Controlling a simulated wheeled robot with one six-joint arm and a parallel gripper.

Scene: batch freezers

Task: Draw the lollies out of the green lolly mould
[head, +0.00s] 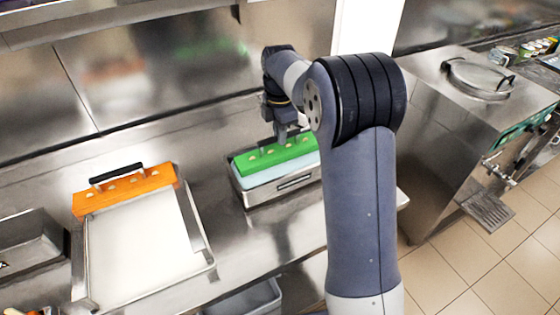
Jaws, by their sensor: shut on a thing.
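The green lolly mould (290,150) is a bright green bar with pale stick ends along its top. It sits in or just over a metal basin (285,196) with a pale blue filling, right of the counter's middle. My gripper (284,138) points down at the top of the green mould and is shut on its dark handle. My fingers and arm hide part of the handle and the mould's right end. Any lollies below the green bar are hidden.
An orange mould (125,191) with a black handle rests at the back of a white-bottomed metal tray (140,255) on the left. A steel pan (30,245) stands at the far left. A steel unit with a round lid (480,76) stands right. Bare counter lies between tray and basin.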

